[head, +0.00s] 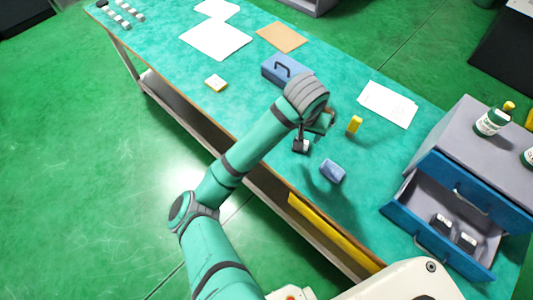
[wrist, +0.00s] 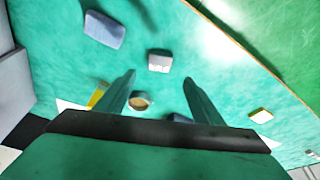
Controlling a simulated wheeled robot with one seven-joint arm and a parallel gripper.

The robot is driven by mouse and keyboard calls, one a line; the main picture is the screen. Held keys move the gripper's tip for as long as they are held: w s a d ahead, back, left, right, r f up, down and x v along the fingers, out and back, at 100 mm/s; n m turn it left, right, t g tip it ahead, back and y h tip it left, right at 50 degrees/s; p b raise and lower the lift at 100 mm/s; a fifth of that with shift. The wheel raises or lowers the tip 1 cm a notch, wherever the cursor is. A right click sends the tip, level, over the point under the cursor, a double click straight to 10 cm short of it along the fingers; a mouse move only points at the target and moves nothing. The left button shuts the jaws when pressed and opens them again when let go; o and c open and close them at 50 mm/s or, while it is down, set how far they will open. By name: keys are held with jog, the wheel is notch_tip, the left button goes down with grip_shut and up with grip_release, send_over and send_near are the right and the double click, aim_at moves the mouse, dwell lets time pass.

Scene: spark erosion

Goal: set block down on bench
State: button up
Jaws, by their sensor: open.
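A small block (head: 301,147), dark with a pale grey face, rests on the teal bench (head: 245,100) near its front edge. In the wrist view the block (wrist: 158,61) lies just beyond my fingertips, roughly midway between them. My gripper (head: 311,133) is low over the bench beside the block. In the wrist view my gripper (wrist: 159,76) has its two fingers wide apart, with nothing held between them. In the head view my wrist hides part of the fingers, and I cannot tell whether one touches the block.
A blue-grey block (head: 332,171) lies to the right, a yellow item (head: 354,124) stands behind. A blue toolbox (head: 287,70), papers (head: 388,104) and a yellow pad (head: 216,83) lie on the bench. A cabinet's open drawer (head: 440,226) holds similar dark blocks. A round item (wrist: 140,101) shows between my fingers.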

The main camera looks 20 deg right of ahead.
jog(key=s+d+r+n+t+h, duration=0.1)
jog(key=s+d+n+h, duration=0.15)
jog(key=d+h, duration=0.65)
jog(key=s+a+f+n+t+y, duration=0.25)
jog(key=a+f+n+t, duration=0.25)
jog(key=a, duration=0.5)
jog(key=s+a+f+n+t+y, duration=0.25)
jog(key=a+f+n+t, duration=0.25)
jog(key=a, duration=0.4)
jog(key=s+a+r+m+t+y, duration=0.2)
jog(key=s+a+y, duration=0.4)
jog(key=s+a, duration=1.2)
jog(key=shift+s+a+r+m, duration=0.15)
jog(key=shift+s+a+m, duration=0.15)
jog(key=shift+a+m, duration=0.35)
jog(key=shift+d, duration=0.15)
